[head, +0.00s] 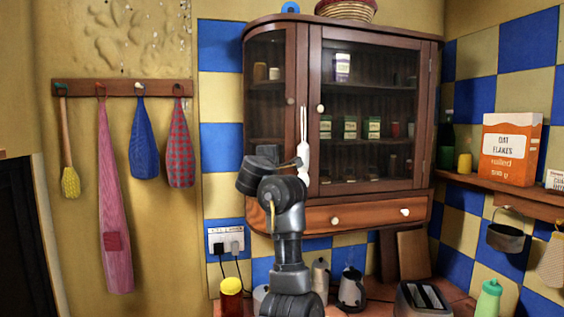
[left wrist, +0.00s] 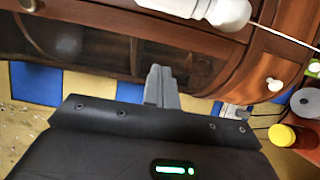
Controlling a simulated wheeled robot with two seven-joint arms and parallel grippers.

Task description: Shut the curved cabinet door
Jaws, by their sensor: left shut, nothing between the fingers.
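The dark wood wall cabinet (head: 370,195) has a curved glass door (head: 265,95) at its left end. The door looks closed or nearly so; I cannot tell whether a gap is left. In the left wrist view, the curved glass (left wrist: 110,55) is just beyond my fingers. My left gripper (head: 299,162) is in front of the door's lower part, empty, its fingers together. The fingers also show in the left wrist view (left wrist: 158,72); contact with the door cannot be told. My arm hides the lower part of the door. My right gripper is not in view.
A white utensil (head: 303,155) hangs in front of the cabinet, close to my fingers. Below are a drawer with white knobs (head: 335,220), a wall socket (head: 226,240), a yellow-lidded jar (head: 231,290), a kettle (head: 351,290) and a toaster (head: 422,298). Cloths hang from a rack (head: 120,88) at left.

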